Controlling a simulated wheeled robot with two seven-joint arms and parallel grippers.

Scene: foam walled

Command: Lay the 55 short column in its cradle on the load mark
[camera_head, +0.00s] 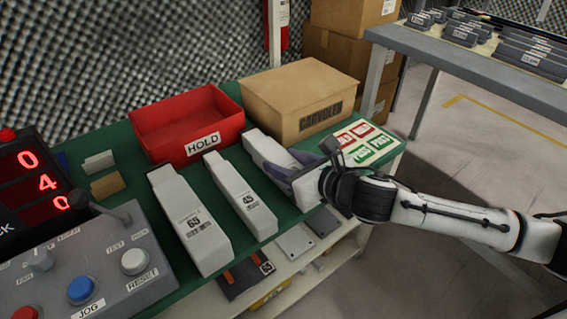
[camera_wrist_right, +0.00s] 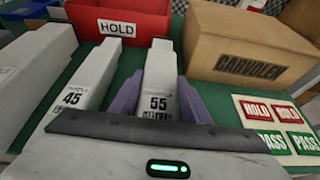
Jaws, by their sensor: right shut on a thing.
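The 55 column (camera_wrist_right: 158,82) is a pale grey block with a 55 label, lying on the green bench top (camera_head: 228,268). It also shows in the head view (camera_head: 262,148), partly hidden by my right gripper (camera_head: 291,170). The purple fingers of my right gripper, also in the right wrist view (camera_wrist_right: 158,101), are on both sides of the column and shut on it. The cradle and the load mark cannot be made out in these views. My left gripper is not in view.
A 45 column (camera_head: 240,195) and a 65 column (camera_head: 190,220) lie to the left. Behind stand a red HOLD bin (camera_head: 187,125) and a cardboard box (camera_head: 298,98). HOLD and PASS cards (camera_head: 365,142) lie at right. A control box (camera_head: 95,262) stands front left; another table (camera_head: 480,68) is far right.

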